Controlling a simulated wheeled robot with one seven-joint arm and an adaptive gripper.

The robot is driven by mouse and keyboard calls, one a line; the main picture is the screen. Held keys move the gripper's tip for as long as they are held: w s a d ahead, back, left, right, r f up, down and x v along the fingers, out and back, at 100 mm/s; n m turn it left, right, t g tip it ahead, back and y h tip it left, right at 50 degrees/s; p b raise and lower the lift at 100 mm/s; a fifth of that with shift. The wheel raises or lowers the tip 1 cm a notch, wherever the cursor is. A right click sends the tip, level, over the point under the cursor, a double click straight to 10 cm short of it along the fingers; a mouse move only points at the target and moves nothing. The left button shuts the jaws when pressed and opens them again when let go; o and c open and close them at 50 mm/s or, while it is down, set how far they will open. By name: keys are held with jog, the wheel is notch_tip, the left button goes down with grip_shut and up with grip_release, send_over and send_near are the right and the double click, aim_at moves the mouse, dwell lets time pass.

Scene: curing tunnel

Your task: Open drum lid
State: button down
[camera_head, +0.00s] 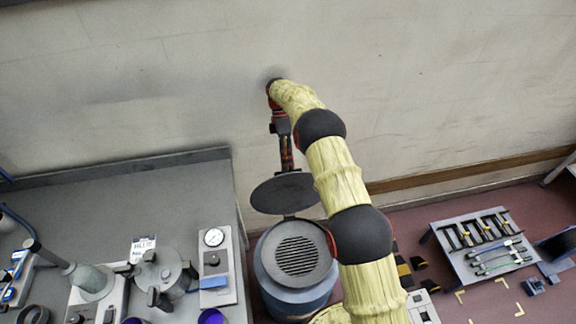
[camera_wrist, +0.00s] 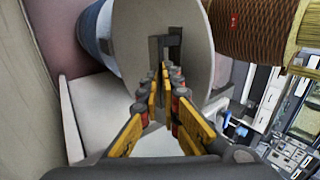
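The drum (camera_head: 266,274) stands below my arm in the head view, a blue-grey body with a round slatted grille on top. Its lid (camera_head: 268,197), a dark disc, is raised from the drum at a hinge on the wall side. In the wrist view the lid (camera_wrist: 196,72) is a large grey disc facing me, with a dark bracket-like handle (camera_wrist: 153,48). My gripper (camera_wrist: 165,76) reaches to that handle with its fingertips close together, and appears shut on it. In the head view my gripper (camera_head: 287,165) is behind the lid, its tips hidden.
A grey bench (camera_head: 120,205) on the left holds a gauge box (camera_head: 215,262) and a metal pot (camera_head: 158,272). The wall (camera_head: 430,80) is close behind my gripper.

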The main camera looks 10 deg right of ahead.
jog(key=f, duration=0.1)
jog(key=s+f, duration=0.1)
jog(key=f, duration=0.1)
jog(key=shift+s+f, duration=0.15)
jog(key=shift+f, duration=0.05)
jog(key=c, duration=1.4)
grip_release()
jog(key=shift+w, duration=0.25)
jog(key=shift+c, duration=0.3)
jog(key=shift+r, duration=0.15)
jog(key=shift+c, duration=0.6)
jog(key=shift+w+r, duration=0.1)
jog(key=shift+r, duration=0.3)
jog(key=shift+c, duration=0.7)
notch_tip(320, 180, up, 10)
jog(key=shift+f, duration=0.1)
